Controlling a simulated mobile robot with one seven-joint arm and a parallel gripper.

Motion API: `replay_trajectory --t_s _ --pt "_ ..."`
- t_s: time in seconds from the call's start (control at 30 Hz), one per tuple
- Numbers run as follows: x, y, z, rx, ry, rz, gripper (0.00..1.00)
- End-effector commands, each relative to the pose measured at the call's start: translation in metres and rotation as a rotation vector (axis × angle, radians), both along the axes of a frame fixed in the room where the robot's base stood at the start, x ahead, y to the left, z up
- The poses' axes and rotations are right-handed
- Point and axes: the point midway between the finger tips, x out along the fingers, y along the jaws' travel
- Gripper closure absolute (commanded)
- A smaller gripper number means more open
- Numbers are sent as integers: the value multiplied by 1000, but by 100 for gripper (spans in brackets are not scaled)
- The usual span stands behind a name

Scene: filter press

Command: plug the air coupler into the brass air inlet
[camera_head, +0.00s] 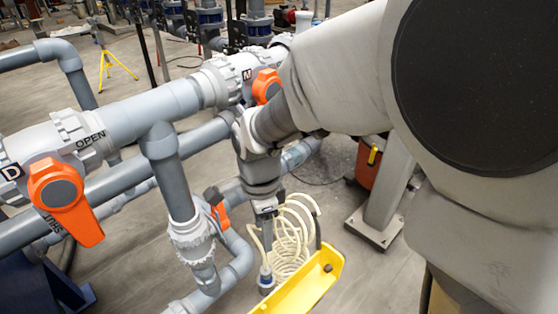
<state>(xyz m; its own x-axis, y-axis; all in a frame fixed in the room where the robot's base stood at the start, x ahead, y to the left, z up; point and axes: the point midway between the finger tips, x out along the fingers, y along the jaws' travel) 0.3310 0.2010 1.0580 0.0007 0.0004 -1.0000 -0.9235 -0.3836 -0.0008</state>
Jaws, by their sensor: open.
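My gripper (267,222) points down at the lower middle, below my arm, which comes in from the right. It is open; its fingertips are small and partly lost against the hose. A cream coiled air hose (291,245) hangs just right of and below it. At the hose's lower left end is a small grey and blue fitting (265,277), which looks like the air coupler. It is below my gripper; I cannot tell whether they touch. I cannot make out the brass air inlet.
Grey pipes (150,112) cross the left side, with orange valve handles (66,200) and another (266,85) close to my arm. A vertical pipe (172,185) stands left of my gripper. A grey post (387,190) with a base plate stands right of the hose.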

Motion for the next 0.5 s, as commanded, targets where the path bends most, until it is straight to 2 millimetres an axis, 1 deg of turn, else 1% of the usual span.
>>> replay_trajectory --t_s 0.07,0.17,0.4,0.5 --pt "0 0 -6 -2 1 0 38" --pt "-1 -1 -23 -4 5 0 38" --pt "-1 -1 -77 -5 6 -1 38" --pt "-1 -1 -97 -4 4 0 38"
